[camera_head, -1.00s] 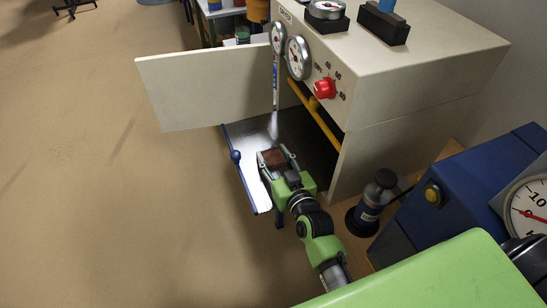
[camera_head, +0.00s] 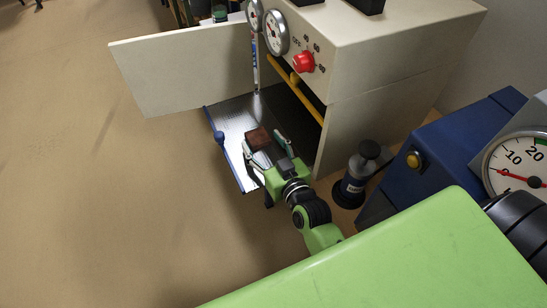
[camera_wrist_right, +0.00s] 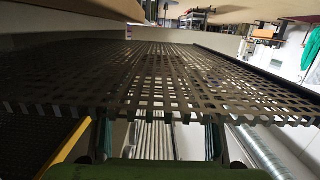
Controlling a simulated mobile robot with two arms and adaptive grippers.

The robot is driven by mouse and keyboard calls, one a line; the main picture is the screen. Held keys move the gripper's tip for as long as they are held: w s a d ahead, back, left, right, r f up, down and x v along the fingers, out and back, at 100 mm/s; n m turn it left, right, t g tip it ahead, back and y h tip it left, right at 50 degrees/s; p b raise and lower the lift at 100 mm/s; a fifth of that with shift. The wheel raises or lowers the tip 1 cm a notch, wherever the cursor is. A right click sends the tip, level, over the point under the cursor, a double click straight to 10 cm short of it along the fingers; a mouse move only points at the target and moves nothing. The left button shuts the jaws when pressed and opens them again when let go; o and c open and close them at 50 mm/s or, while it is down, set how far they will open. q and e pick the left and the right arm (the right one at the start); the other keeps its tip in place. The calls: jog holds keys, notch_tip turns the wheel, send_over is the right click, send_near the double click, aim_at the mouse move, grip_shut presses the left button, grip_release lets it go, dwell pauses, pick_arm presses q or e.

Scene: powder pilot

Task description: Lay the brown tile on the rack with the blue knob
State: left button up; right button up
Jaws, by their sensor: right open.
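The brown tile (camera_head: 258,138) lies on the pulled-out metal rack (camera_head: 238,121) in the head view. The rack has a blue front bar with a blue knob (camera_head: 220,138). My right gripper (camera_head: 264,148) is open. Its fingertips are close to the tile's near side, and I cannot tell whether they touch it. In the right wrist view a perforated metal sheet (camera_wrist_right: 170,75) fills the middle, with the green fingers below it. The tile cannot be made out there. My left gripper is not in view.
The beige oven (camera_head: 380,60) has an open door (camera_head: 180,75) left of the rack and a red dial (camera_head: 303,62). A dark bottle (camera_head: 358,170) and a blue device with a gauge (camera_head: 430,150) stand at right. The floor at left is clear.

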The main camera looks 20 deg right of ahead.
jog(key=s, duration=0.2)
jog(key=s+r, duration=0.1)
jog(key=s, duration=0.5)
jog(key=shift+d+r+b, duration=0.1)
jog(key=shift+r+b, duration=0.05)
jog(key=shift+b, duration=0.2)
